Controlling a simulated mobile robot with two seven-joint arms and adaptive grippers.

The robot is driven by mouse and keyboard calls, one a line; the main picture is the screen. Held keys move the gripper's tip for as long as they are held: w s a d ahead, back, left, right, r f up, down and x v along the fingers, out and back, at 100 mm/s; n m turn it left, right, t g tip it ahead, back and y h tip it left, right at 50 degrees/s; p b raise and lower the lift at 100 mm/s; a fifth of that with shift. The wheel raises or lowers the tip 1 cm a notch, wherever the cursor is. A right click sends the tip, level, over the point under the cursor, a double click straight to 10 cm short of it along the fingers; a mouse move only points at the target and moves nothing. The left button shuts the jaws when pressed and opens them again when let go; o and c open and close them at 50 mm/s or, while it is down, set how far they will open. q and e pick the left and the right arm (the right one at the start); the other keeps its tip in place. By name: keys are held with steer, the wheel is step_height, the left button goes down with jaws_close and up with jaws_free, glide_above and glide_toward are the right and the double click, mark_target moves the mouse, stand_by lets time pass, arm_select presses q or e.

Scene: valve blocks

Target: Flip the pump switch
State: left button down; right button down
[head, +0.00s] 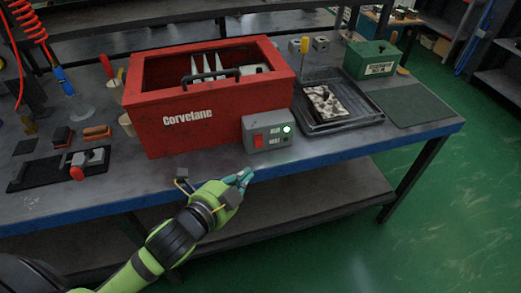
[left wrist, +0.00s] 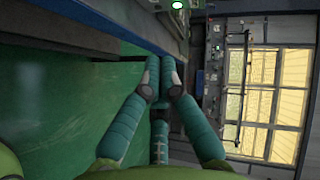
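The pump switch is a red rocker (head: 258,141) on the face of a small grey control box (head: 267,131). The box stands against the front right corner of a red parts washer (head: 200,110) marked "Corvelane". A green light (head: 287,129) glows on the box; a green light also shows at the top of the left wrist view (left wrist: 177,5). My left gripper (head: 244,174) is in front of the bench edge, below and apart from the box. Its teal fingers (left wrist: 163,68) come together at the tips with nothing between them. My right gripper is in neither view.
A dark tray (head: 345,118) with a speckled block (head: 324,103) lies right of the box. A green box (head: 372,60) stands behind it. A black mat (head: 45,172) with a metal part lies at left. The bench's blue front edge (head: 330,164) runs near my gripper.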

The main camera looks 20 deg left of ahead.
mark_target(259, 141)
arm_select(q)
steer(key=a+x, duration=0.1)
steer(key=x, duration=0.3)
steer(key=a+x, duration=0.1)
steer(key=x, duration=0.3)
steer(key=p+x, duration=0.1)
steer(key=x, duration=0.4)
steer(key=shift+w+a+f, duration=0.15)
steer(key=shift+a+f, duration=0.2)
steer(key=shift+a, duration=0.05)
steer(key=shift+f, duration=0.1)
